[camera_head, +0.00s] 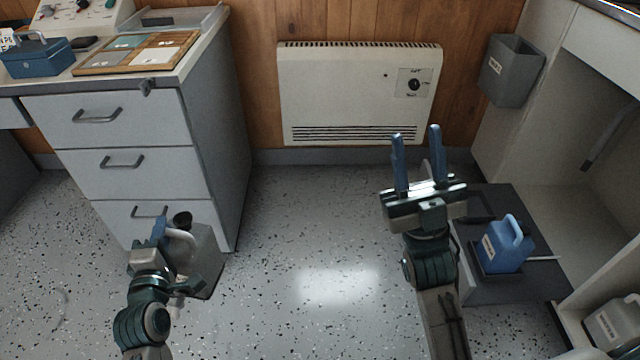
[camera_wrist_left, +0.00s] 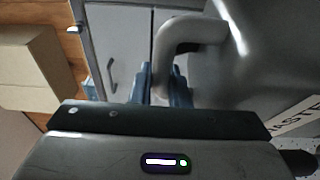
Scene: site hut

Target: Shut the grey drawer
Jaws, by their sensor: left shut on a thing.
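The pedestal at the left has light grey drawers, with top (camera_head: 112,118), middle (camera_head: 135,172) and bottom (camera_head: 125,218) fronts; all look flush, and the bottom one is partly hidden. I cannot tell which drawer is the grey one. My left gripper (camera_head: 160,228) is shut on the handle of a grey jug (camera_head: 205,262) in front of the bottom drawer. In the left wrist view the jug (camera_wrist_left: 225,65) shows part of a "WASTE" label beside a handled front (camera_wrist_left: 125,50). My right gripper (camera_head: 418,160) is open and empty, fingers apart, above the floor.
A low dark grey block (camera_head: 510,290) stands at the right, with a blue jug (camera_head: 505,245) on a black tray. A wall heater (camera_head: 355,95) is at the back, a grey bin (camera_head: 510,72) on the right panel. The middle floor is clear.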

